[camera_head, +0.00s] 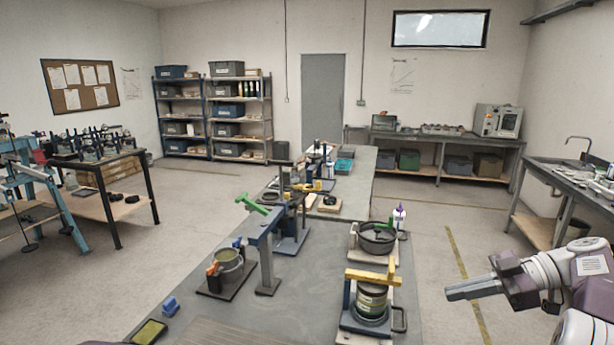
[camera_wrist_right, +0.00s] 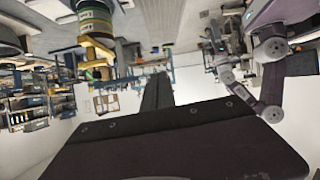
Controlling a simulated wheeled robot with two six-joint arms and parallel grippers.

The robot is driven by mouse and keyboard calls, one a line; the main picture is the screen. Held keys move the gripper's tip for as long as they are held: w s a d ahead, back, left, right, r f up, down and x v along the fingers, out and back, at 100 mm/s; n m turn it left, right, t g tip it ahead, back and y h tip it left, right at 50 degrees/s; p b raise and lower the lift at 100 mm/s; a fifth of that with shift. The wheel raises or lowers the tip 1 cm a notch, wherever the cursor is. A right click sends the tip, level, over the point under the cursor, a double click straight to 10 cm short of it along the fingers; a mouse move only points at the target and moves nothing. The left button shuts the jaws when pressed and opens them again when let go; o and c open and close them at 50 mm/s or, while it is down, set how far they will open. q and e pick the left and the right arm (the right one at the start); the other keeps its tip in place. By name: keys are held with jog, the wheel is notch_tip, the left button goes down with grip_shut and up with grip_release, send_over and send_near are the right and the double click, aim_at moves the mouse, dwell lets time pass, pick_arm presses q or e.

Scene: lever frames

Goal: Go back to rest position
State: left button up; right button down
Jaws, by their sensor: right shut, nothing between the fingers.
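My right gripper (camera_head: 462,289) is at the right of the head view, shut and empty. It is held up beside the right edge of the workbench (camera_head: 325,259), apart from everything on it. In the right wrist view, the fingers of my right gripper (camera_wrist_right: 157,90) show as one dark closed bar. Nearest it on the bench is a lever frame with a yellow handle (camera_head: 373,276) over a labelled can (camera_head: 371,299). The can also shows in the wrist view (camera_wrist_right: 95,20). My left gripper is not in view.
A lever frame with a green handle (camera_head: 252,204) stands mid-bench beside a grey bucket (camera_head: 229,266). A dark pan (camera_head: 377,238) and a white bottle (camera_head: 399,217) stand behind the yellow-handled frame. A sink counter (camera_head: 573,184) lies at the right. Floor between bench and counter is clear.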

jog(key=w+a+r+n+g, duration=0.2)
jog(key=a+g, duration=0.1)
jog(key=a, duration=0.7)
jog(key=s+a+f+m+g+h, duration=0.1)
jog(key=s+a+f+h, duration=0.1)
jog(key=s+a+f, duration=0.3)
jog(key=s+a+f+m+g+h, duration=0.1)
jog(key=s+a+g+h, duration=0.15)
jog(key=a, duration=0.45)
jog(key=s+d+f+m+t+h, duration=0.1)
jog(key=s+d+f+m+h, duration=0.2)
jog(key=s+f, duration=0.35)
jog(key=s+d+f+m+t+h, duration=0.1)
jog(key=s+f+m+h, duration=0.2)
jog(key=s+f+m, duration=0.35)
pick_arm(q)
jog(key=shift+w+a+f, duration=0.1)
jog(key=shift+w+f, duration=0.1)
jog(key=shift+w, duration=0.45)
pick_arm(e)
jog(key=w+d+f+m+t+h, duration=0.1)
jog(key=w+d+f+m+t, duration=0.1)
jog(key=w+d+f+m, duration=0.2)
notch_tip(320, 180, down, 2)
jog(key=shift+w+d+f+m+t+h, duration=0.15)
jog(key=shift+m+t+h, duration=0.2)
jog(key=shift+m, duration=0.9)
